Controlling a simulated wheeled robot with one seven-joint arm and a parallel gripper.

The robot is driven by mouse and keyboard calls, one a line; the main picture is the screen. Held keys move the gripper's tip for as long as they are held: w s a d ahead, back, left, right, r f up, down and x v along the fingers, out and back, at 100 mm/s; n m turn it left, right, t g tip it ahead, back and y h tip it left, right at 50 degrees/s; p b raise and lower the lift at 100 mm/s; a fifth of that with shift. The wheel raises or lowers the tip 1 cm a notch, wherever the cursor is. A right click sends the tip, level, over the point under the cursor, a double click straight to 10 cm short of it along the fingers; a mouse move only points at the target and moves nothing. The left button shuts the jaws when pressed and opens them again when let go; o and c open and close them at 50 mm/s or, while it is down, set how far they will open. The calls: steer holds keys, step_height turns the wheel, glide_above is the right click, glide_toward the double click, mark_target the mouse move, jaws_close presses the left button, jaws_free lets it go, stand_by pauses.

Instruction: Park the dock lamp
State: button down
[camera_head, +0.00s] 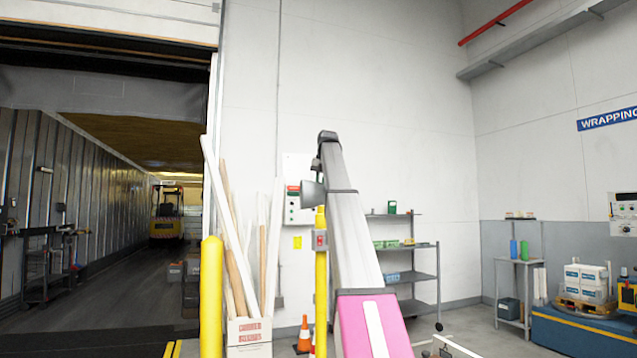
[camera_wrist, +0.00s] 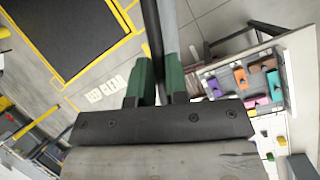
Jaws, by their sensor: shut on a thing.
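A grey, cone-shaped lamp head (camera_head: 312,194) shows just left of my raised arm, in front of a wall control box. It is close to the top of a yellow post (camera_head: 321,272), but I cannot tell how it is mounted. In the wrist view my gripper (camera_wrist: 159,68) has its green fingers shut on a dark bar (camera_wrist: 151,30), which seems part of the lamp. A grey bar (camera_wrist: 168,30) runs beside it. The lamp head does not show in the wrist view. In the head view my arm hides the gripper and its grip.
A yellow bollard (camera_head: 211,295) and a box of long timbers (camera_head: 249,331) stand left, beside the open trailer (camera_head: 120,270). Orange cones (camera_head: 304,335) stand near the post. Grey shelves (camera_head: 412,275) are behind my arm. A bench with coloured items (camera_wrist: 250,85) shows right in the wrist view.

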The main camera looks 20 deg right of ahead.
steer(key=c, duration=1.1)
jaws_free()
steer(key=v, duration=1)
steer(key=shift+s+r, duration=0.15)
steer(key=shift+r, duration=0.25)
